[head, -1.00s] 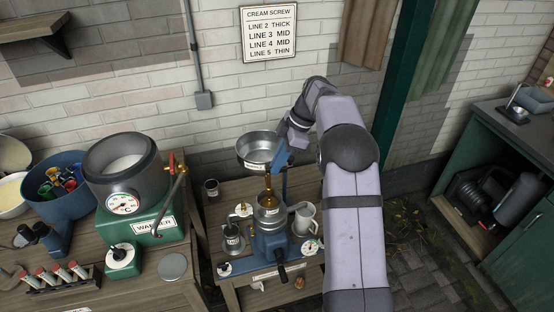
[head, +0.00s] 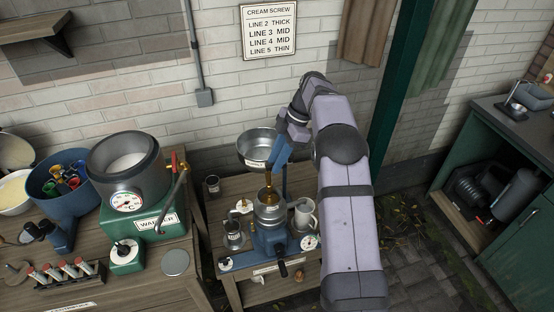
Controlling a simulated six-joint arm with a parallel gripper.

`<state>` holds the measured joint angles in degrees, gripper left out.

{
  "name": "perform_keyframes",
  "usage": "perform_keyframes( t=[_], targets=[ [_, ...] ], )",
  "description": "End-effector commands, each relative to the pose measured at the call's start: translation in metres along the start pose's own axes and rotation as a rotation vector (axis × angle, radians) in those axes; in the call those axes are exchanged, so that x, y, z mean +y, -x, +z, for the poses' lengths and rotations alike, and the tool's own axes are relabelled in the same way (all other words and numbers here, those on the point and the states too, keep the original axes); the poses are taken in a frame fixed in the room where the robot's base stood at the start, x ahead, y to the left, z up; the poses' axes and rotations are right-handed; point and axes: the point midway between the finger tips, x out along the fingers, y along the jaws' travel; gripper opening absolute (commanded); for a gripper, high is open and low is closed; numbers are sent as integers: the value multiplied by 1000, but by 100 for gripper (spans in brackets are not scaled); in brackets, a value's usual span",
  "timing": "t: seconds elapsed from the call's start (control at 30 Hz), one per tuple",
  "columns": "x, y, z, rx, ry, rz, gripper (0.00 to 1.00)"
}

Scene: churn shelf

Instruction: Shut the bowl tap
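The metal bowl (head: 256,144) is held above the blue separator machine (head: 271,240) on the small wooden table. Its inside looks grey, and a white label is on its near side. A brass-coloured part (head: 269,186) stands between the bowl and the machine's metal top; I cannot tell whether this is the tap or how a handle is turned. My gripper (head: 284,145) is at the bowl's right rim, close to a blue piece there. My wrist hides part of the bowl's right side. The fingertips are too small and covered to show whether they touch or hold anything.
A dark cup (head: 212,185) is at the table's back left. The green warmer (head: 157,219) with its pan stands on the left bench. The brick wall is close behind.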

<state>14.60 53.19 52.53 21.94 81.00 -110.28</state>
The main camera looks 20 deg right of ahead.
Motion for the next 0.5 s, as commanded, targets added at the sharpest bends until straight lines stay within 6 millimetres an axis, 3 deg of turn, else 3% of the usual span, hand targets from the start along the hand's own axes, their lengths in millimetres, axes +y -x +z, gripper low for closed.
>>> perform_keyframes(
  t=[0.33,0.5],
  targets=[
    [0,0,0,1,-3,-2,29],
    [0,10,1,0,-3,0,29]
  ],
)
